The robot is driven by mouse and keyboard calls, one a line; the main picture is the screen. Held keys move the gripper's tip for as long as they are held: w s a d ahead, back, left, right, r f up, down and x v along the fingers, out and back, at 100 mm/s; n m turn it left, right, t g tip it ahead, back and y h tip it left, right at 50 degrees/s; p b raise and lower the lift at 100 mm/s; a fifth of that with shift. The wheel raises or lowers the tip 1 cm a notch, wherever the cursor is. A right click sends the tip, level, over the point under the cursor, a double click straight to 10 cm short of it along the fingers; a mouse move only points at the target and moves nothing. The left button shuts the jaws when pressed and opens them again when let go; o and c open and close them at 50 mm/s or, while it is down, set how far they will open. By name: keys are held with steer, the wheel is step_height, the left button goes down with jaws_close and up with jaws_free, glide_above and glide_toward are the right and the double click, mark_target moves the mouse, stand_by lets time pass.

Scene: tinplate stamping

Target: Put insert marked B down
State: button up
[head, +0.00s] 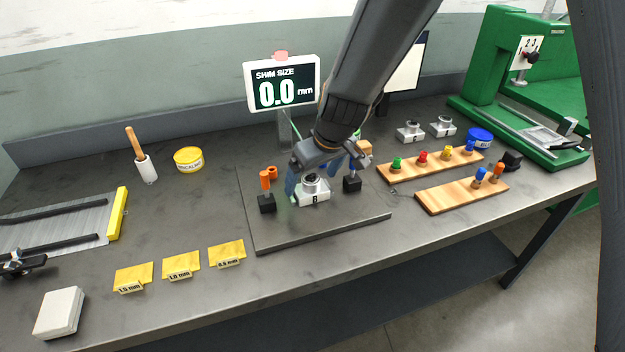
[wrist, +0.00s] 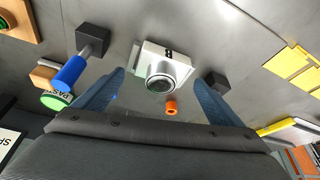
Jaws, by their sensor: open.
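The insert marked B (head: 314,196) is a pale block with a round metal top. It sits upright on the dark plate (head: 330,228) in the middle of the bench. In the wrist view the insert (wrist: 166,66) lies ahead of and between the two blue fingers. My gripper (head: 318,178) is open around or just above the insert, and the wrist view shows my gripper (wrist: 165,88) with wide gaps on both sides of it. The fingers do not touch the insert. The arm hides part of the plate's back.
Black blocks with an orange pin (head: 266,203) and a blue pin (head: 352,184) flank the insert closely. A display (head: 282,84) reading 0.0 mm stands behind. Wooden peg boards (head: 432,203) lie right, yellow shims (head: 181,266) front left. The plate's front is clear.

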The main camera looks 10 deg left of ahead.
steer(key=b+v, duration=0.1)
steer(key=v, duration=1)
steer(key=shift+b, duration=0.3)
steer(key=s+d+f+m+h, duration=0.1)
steer(key=s+d+f+m, duration=0.1)
steer(key=d, duration=0.7)
steer(key=s+d+f+m+g+h, duration=0.1)
steer(key=s+d+f+m, duration=0.2)
steer(key=s+d, duration=0.3)
steer(key=s+d+f+m+g+h, duration=0.1)
steer(key=s+d+f+m, duration=0.2)
steer(key=d, duration=1.1)
steer(key=shift+s+f+m, duration=0.2)
steer(key=shift+s+m, duration=0.4)
steer(key=shift+s, duration=0.25)
